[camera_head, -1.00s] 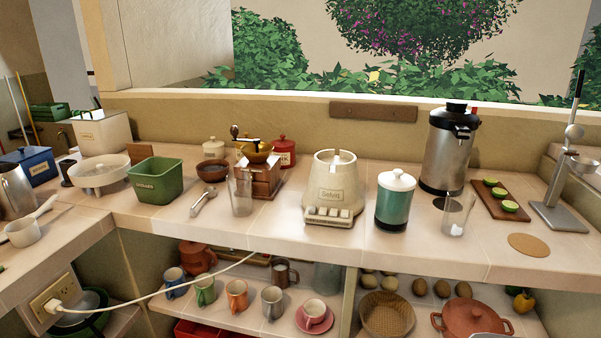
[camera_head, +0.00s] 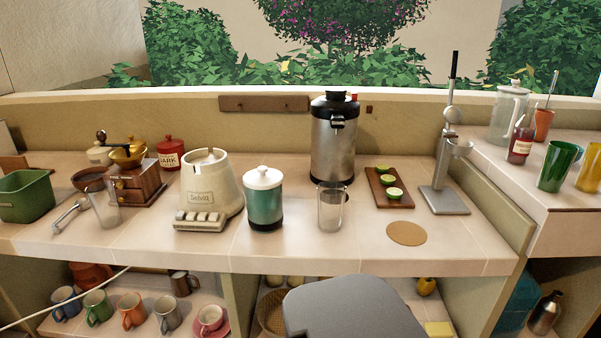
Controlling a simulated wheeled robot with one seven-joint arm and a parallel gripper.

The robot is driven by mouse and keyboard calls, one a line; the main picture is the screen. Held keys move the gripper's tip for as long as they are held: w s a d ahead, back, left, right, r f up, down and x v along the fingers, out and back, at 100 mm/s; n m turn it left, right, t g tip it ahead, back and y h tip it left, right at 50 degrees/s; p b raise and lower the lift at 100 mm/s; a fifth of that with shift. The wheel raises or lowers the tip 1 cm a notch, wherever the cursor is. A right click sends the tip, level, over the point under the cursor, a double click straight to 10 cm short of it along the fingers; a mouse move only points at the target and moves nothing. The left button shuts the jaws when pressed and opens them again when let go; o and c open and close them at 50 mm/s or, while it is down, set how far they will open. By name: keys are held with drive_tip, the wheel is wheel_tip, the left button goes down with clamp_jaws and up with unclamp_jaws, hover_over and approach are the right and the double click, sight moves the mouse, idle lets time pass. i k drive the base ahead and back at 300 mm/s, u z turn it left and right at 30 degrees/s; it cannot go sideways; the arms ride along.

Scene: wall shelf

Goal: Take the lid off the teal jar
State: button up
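The teal jar (camera_head: 264,208) stands upright on the tiled counter, near the middle of the view. Its white lid (camera_head: 263,178) with a small knob sits on top of it. The jar has a dark base band. My gripper is not in view, so whether it is open or shut does not show.
A cream blender base (camera_head: 207,190) stands close on the jar's left. A clear glass (camera_head: 331,212) is to its right, with a steel urn (camera_head: 334,145) behind. A lime board (camera_head: 388,188), a cork mat (camera_head: 406,233) and a lever press (camera_head: 445,185) stand farther right. Bare counter lies in front.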

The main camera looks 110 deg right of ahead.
sight(262, 178)
drive_tip(key=k, duration=0.4)
drive_tip(key=z, duration=1.6)
drive_tip(key=i, duration=0.5)
drive_tip(key=u, duration=0.05)
